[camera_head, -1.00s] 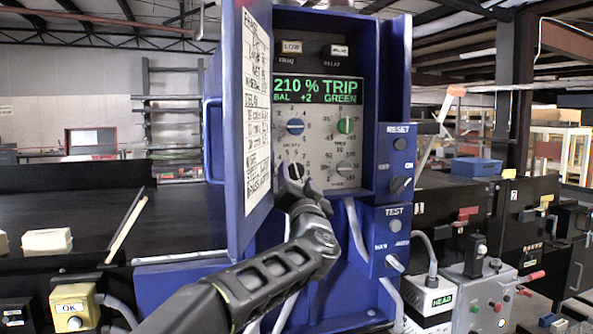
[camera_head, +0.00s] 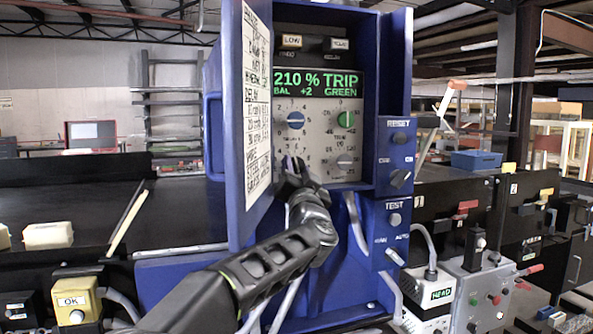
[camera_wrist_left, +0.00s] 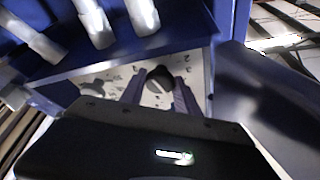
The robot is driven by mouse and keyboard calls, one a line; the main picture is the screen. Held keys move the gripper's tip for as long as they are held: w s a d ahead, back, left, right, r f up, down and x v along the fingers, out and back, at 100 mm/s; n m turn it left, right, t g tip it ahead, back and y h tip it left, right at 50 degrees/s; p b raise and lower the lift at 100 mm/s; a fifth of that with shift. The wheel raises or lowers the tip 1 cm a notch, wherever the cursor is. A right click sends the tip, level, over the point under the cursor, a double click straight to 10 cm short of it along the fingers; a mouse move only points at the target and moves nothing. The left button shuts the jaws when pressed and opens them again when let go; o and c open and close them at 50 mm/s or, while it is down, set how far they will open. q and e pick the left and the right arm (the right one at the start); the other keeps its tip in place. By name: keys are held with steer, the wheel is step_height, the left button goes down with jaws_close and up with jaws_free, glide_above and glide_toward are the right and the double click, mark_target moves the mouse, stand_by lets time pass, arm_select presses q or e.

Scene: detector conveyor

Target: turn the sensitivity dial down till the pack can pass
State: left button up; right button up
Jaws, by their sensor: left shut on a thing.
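The open blue detector cabinet (camera_head: 393,60) has a lit display (camera_head: 318,85) reading 210 % TRIP, BAL +2 GREEN. Below it are a blue knob (camera_head: 296,121), a green knob (camera_head: 345,119) and a grey knob (camera_head: 344,160). My left gripper (camera_head: 291,166) is at the lower-left dial and hides most of it in the head view. In the left wrist view the dark dial (camera_wrist_left: 159,78) sits between the two fingers, and the gripper is shut on it. I cannot read the dial's setting. My right gripper is not in view.
RESET (camera_head: 399,138) and TEST (camera_head: 395,219) boxes are on the cabinet's right side. A pale block (camera_head: 48,236) lies on the dark conveyor (camera_head: 60,200) at left, near a yellow OK box (camera_head: 77,299).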

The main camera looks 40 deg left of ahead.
arm_select(q)
jaws_close()
steer(key=shift+n, duration=0.6)
steer(key=shift+w+d+f+n+y+b, duration=0.1)
steer(key=shift+n+y+b, duration=0.2)
steer(key=shift+n+y, duration=0.35)
steer(key=n+g+y, duration=0.1)
steer(key=n, duration=0.1)
steer(key=n+g, duration=0.1)
steer(key=n, duration=0.2)
steer(key=shift+w+y, duration=0.1)
steer(key=shift+y, duration=0.25)
steer(key=n+g+y, duration=0.1)
steer(key=n+g, duration=0.1)
steer(key=n, duration=0.2)
steer(key=shift+w+d, duration=0.1)
steer(key=shift+n+g+y+p, duration=0.25)
steer(key=shift+n+g, duration=0.5)
steer(key=shift+n, duration=0.7)
steer(key=shift+n+g+y+p, duration=0.25)
steer(key=shift+n+g, duration=0.5)
steer(key=shift+n, duration=0.65)
